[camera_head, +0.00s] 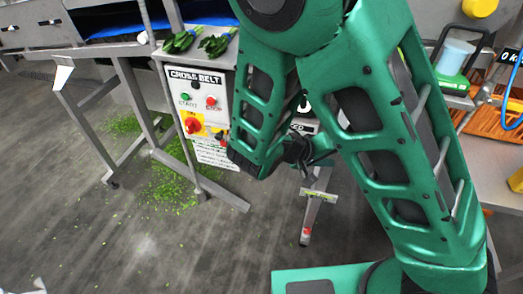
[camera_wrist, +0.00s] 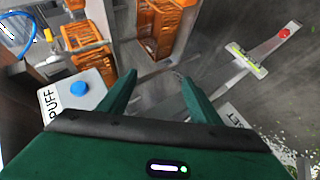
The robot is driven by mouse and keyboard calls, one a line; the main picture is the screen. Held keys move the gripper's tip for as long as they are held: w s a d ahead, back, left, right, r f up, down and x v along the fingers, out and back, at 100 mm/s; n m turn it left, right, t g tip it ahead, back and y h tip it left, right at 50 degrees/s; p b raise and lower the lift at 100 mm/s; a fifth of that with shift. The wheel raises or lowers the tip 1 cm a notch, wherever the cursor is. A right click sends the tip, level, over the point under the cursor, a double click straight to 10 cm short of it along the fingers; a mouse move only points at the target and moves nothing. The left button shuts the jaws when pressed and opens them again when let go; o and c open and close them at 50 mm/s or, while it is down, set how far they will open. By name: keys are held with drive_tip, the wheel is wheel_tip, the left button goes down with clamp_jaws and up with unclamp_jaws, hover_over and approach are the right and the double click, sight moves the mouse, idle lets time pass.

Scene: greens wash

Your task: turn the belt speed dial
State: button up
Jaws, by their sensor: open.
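The CROSS BELT control panel (camera_head: 200,105) stands left of my arm in the head view. It carries a green START button (camera_head: 186,97), a red STOP button (camera_head: 211,101) and a red rotary knob (camera_head: 193,125) on a yellow plate. A small dark control (camera_head: 219,135) sits at the panel's lower right, partly by my arm; I cannot tell whether it is the belt speed dial. My gripper (camera_wrist: 155,74) is open and empty in the wrist view, its two green fingers apart. In the head view my arm hides most of it. The panel's face is not clear in the wrist view.
A grey box marked PUFF with a blue button (camera_wrist: 79,89) is left of the fingers. Orange crates (camera_wrist: 165,25) stand beyond. Bundles of greens (camera_head: 214,44) lie above the panel. Leaf scraps (camera_head: 170,187) litter the floor; open floor lies at lower left.

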drive_tip(key=s+a+f+n+t+y, duration=0.15)
drive_tip(key=a+n+t, duration=0.25)
drive_tip(key=a+t, duration=0.55)
drive_tip(key=s+a+f+n+t+y, duration=0.1)
drive_tip(key=a+f+n+t+y, duration=0.25)
drive_tip(key=a, duration=1.15)
drive_tip(key=w+d+r+n, duration=0.1)
drive_tip(key=w+d, duration=0.3)
drive_tip(key=w, duration=0.5)
drive_tip(key=shift+w, duration=0.35)
